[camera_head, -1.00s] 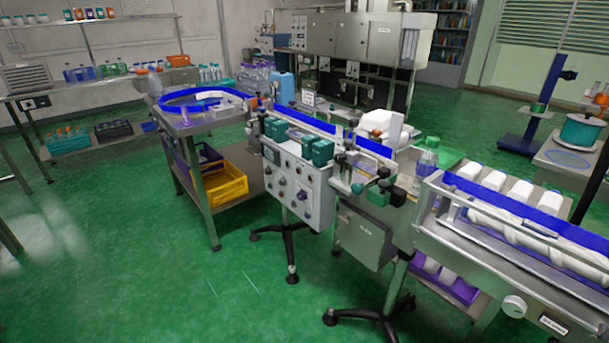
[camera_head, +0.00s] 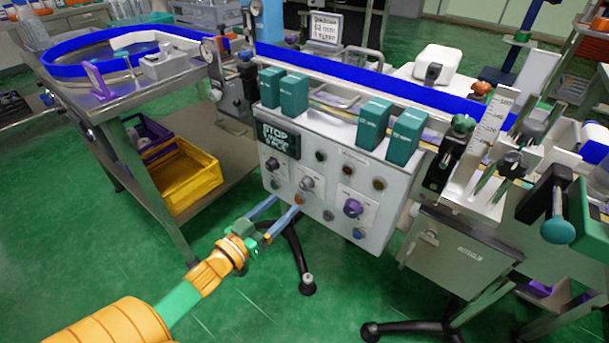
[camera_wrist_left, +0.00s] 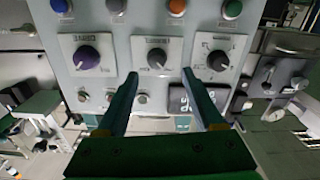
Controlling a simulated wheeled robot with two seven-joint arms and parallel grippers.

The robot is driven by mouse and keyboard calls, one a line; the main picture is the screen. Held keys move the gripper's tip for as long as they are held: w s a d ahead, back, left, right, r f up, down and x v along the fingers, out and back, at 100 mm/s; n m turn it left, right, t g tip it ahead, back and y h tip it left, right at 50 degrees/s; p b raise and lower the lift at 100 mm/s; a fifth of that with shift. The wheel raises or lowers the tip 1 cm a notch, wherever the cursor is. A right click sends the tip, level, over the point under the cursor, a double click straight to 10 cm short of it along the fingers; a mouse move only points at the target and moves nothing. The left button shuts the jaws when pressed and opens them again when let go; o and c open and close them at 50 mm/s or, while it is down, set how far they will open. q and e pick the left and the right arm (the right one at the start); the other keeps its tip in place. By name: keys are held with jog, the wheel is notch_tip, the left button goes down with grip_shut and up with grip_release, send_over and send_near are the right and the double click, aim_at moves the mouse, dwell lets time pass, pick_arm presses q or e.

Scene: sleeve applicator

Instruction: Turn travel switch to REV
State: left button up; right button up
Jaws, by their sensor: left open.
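The control panel (camera_head: 330,172) is a light grey box front with three rotary switches. A dark knob (camera_head: 272,163) is at the left, another dark knob (camera_head: 306,183) in the middle, and a purple knob (camera_head: 352,208) at the right. Their labels are too small to read, so I cannot tell which is the travel switch. My left gripper (camera_head: 284,205) is open and empty, just in front of the panel's lower left part. In the left wrist view the panel appears upside down. There the middle knob (camera_wrist_left: 157,58) lies between the fingertips (camera_wrist_left: 160,76), apart from them.
Coloured buttons surround the knobs, including an orange one (camera_head: 299,199). Green blocks (camera_head: 370,124) stand above the panel. A table with a yellow crate (camera_head: 185,180) is at the left. Green floor is open in front.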

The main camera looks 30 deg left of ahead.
aim_at(303, 186)
pick_arm(q)
jog(key=w, duration=0.4)
jog(key=w+d+b, duration=0.1)
jog(key=w, duration=0.1)
jog(key=shift+w+d+r, duration=0.1)
jog(key=shift+w+r, duration=0.05)
jog(key=shift+r, duration=0.15)
jog(key=shift+w, duration=0.4)
grip_shut()
